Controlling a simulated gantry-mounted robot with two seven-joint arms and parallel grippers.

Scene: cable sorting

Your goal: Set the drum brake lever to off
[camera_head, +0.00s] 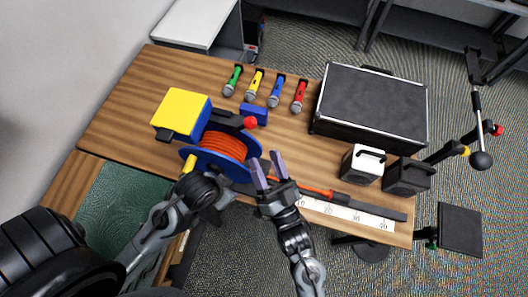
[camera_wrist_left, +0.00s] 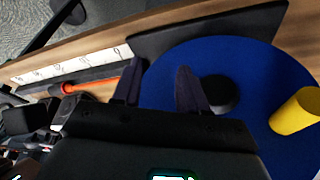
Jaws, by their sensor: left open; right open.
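The cable drum, with blue flanges (camera_head: 212,167) and orange cable (camera_head: 222,147), stands on the wooden table. A black lever with a red knob (camera_head: 250,122) sticks out at its back right; its setting marks cannot be read. My right gripper (camera_head: 263,170) is open and empty, just right of the drum and apart from the red knob. My left gripper (camera_wrist_left: 158,88) is open and empty in the left wrist view, in front of the blue flange (camera_wrist_left: 225,65). In the head view its fingers are mostly hidden by its arm. The yellow crank handle (camera_wrist_left: 296,110) is right of it.
A yellow box (camera_head: 181,112) and a blue block (camera_head: 254,111) sit by the drum. Several coloured microphones (camera_head: 275,92) lie behind. A black case (camera_head: 370,105) and a white box (camera_head: 361,163) stand right. A numbered strip (camera_head: 345,213) lies along the front edge.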

